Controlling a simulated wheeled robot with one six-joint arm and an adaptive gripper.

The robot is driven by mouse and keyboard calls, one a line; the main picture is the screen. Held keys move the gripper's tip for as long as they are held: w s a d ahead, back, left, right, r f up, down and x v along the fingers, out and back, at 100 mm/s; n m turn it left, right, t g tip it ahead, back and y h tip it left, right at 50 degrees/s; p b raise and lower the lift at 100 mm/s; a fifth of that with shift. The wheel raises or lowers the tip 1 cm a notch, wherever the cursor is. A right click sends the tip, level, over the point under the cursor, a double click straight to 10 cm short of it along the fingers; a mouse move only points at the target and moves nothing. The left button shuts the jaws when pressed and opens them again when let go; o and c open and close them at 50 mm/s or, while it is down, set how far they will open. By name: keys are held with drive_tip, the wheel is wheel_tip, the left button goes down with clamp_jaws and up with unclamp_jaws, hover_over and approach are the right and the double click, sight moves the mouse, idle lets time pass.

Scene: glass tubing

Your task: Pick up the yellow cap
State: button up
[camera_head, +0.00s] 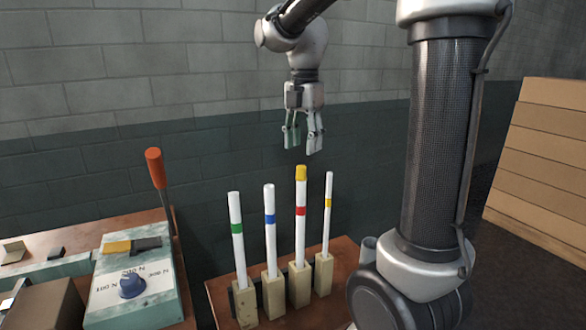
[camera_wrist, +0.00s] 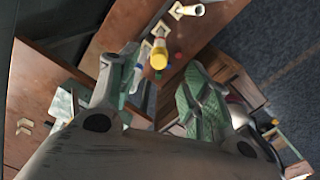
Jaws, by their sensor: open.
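The yellow cap (camera_head: 301,172) sits on top of a white upright tube with a red band (camera_head: 300,211), which stands in a wooden block. In the wrist view the cap (camera_wrist: 159,60) shows from above, beyond and between my fingers. My gripper (camera_head: 303,146) is open and empty, pointing down, above the cap in the head view and apart from it. Its fingers also show in the wrist view (camera_wrist: 160,92).
White tubes with a green band (camera_head: 237,228), a blue band (camera_head: 269,218) and a yellow band (camera_head: 328,204) stand close by in blocks. A machine with an orange-handled lever (camera_head: 154,168) is at left. Stacked wooden boards (camera_head: 540,150) are at right.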

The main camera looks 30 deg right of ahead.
sight(301, 166)
drive_tip(key=shift+w+n, duration=0.2)
drive_tip(key=shift+n, duration=0.3)
drive_tip(key=n, duration=0.2)
drive_tip(key=shift+s+n, duration=0.25)
drive_tip(key=shift+n, duration=0.15)
drive_tip(key=shift+f, duration=0.1)
drive_tip(key=f, duration=0.7)
drive_tip(key=shift+a+f, duration=0.25)
drive_tip(key=c, duration=0.8)
